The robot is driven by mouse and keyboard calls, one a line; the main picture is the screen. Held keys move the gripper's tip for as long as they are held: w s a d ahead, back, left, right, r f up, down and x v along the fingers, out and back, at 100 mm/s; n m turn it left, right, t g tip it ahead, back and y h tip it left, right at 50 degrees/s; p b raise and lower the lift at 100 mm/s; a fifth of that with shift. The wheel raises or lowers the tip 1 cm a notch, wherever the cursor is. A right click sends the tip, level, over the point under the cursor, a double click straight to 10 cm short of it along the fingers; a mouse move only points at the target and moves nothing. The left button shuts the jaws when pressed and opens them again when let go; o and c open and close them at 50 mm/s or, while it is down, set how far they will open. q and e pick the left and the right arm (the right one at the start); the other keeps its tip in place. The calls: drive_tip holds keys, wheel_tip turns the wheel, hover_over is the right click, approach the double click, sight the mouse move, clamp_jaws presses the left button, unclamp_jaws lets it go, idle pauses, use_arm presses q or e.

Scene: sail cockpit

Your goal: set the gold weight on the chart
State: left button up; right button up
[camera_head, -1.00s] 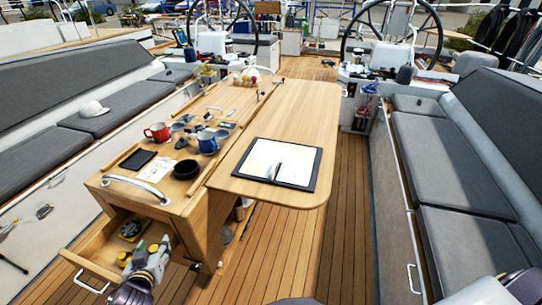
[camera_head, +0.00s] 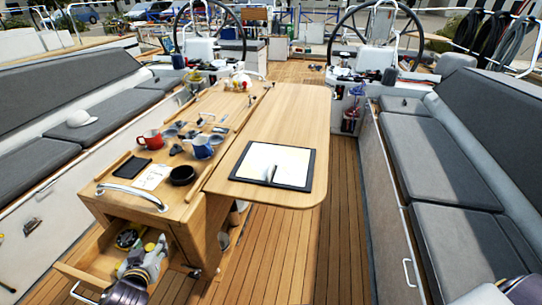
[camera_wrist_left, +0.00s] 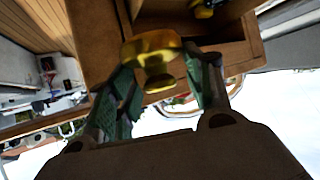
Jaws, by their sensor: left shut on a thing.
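The gold weight (camera_wrist_left: 150,47) is a shiny round piece with a knob, held between the green-padded fingers of my left gripper (camera_wrist_left: 160,75) in the left wrist view. In the head view my left gripper (camera_head: 143,258) is over the open drawer (camera_head: 72,270) at the lower left, shut on the weight, which is hard to make out there. The chart (camera_head: 262,158) is a white sheet on a dark board on the right table leaf. A small dark pointed thing (camera_head: 270,173) lies on it.
A black and yellow round thing (camera_head: 128,236) is in the drawer. On the cabinet top are a black bowl (camera_head: 182,175), a blue mug (camera_head: 202,147), a red mug (camera_head: 149,139) and a curved metal rail (camera_head: 133,195). The table leaf (camera_head: 292,115) beyond the chart is clear.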

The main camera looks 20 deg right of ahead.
use_arm(q)
drive_tip(key=w+d+r, duration=0.3)
drive_tip(key=w+r, duration=0.2)
drive_tip(key=r, duration=0.5)
drive_tip(key=w+d+r, duration=0.2)
drive_tip(key=w+r, duration=0.3)
drive_tip(key=r, duration=0.5)
drive_tip(key=d+r+m+h, duration=0.4)
drive_tip(key=d+r, duration=1.3)
drive_tip(key=d, duration=0.1)
drive_tip(key=s+d+r+m+g+h, duration=0.15)
drive_tip(key=s+d, duration=0.25)
drive_tip(key=d, duration=0.6)
drive_tip(key=s+d+m+g+h, duration=0.2)
drive_tip(key=s+d+m+h, duration=0.15)
drive_tip(key=d, duration=0.75)
drive_tip(key=s+d+f+m, duration=0.1)
drive_tip(key=s+d+f, duration=0.2)
drive_tip(key=f, duration=0.6)
drive_tip(key=s+d+f+g, duration=0.1)
drive_tip(key=s+d+f, duration=0.2)
drive_tip(key=f, duration=0.7)
drive_tip(key=shift+s+d+f+m+h, duration=0.25)
drive_tip(key=shift+d+f+m+h, duration=0.05)
drive_tip(key=shift+d+m+h, duration=0.1)
